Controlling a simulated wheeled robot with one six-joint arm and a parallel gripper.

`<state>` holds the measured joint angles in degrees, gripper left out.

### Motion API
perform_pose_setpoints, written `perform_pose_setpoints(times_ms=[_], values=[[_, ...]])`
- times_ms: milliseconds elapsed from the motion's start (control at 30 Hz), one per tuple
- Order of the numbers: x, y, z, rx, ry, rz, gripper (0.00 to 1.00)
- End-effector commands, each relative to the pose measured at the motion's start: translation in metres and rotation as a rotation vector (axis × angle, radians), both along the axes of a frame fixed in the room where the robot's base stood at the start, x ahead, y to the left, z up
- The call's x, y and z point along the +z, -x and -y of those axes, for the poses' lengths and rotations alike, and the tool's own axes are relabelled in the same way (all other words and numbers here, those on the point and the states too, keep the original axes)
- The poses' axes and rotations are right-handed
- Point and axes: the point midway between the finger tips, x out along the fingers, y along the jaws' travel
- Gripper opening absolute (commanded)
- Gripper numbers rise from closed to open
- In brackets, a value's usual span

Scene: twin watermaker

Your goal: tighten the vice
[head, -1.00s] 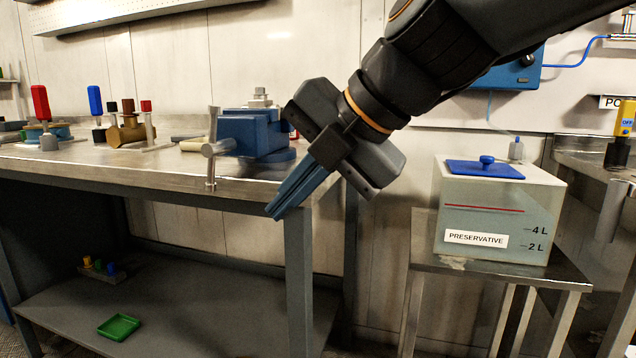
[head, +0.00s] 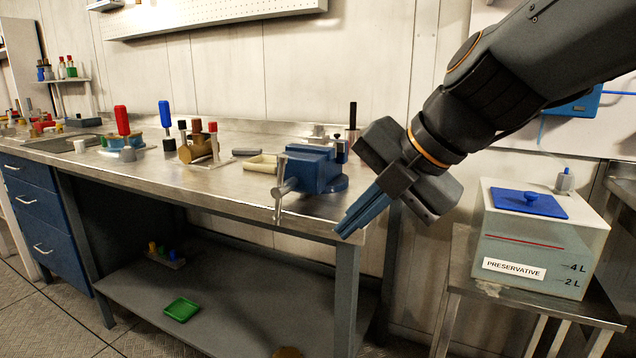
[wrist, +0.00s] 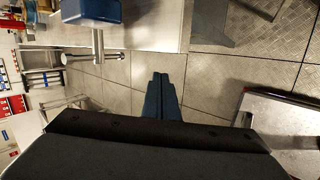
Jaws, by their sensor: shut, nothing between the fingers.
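The blue vice (head: 312,168) sits on the steel bench at its front right corner. Its metal screw end and upright handle bar (head: 279,190) stick out past the front edge of the bench. My gripper (head: 350,230) is shut and empty, in front of the bench's right corner and to the right of the vice, apart from it. In the wrist view the vice (wrist: 92,10) is at the top left with its handle bar (wrist: 92,57) below it. The closed fingers (wrist: 160,95) point over the floor there.
A preservative tank (head: 535,245) stands on a small table at right. A green tray (head: 182,309) lies on the lower shelf.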

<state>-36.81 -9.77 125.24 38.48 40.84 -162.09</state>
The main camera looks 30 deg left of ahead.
Motion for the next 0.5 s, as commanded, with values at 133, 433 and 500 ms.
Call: perform_pose_setpoints(times_ms=[133, 433, 500], values=[[0.027, 0.000, -0.009, -0.020, 0.045, -0.038, 0.00], [0.060, -0.004, -0.026, -0.066, 0.131, -0.104, 0.00], [0.066, -0.004, -0.029, -0.076, 0.150, -0.117, 0.00]])
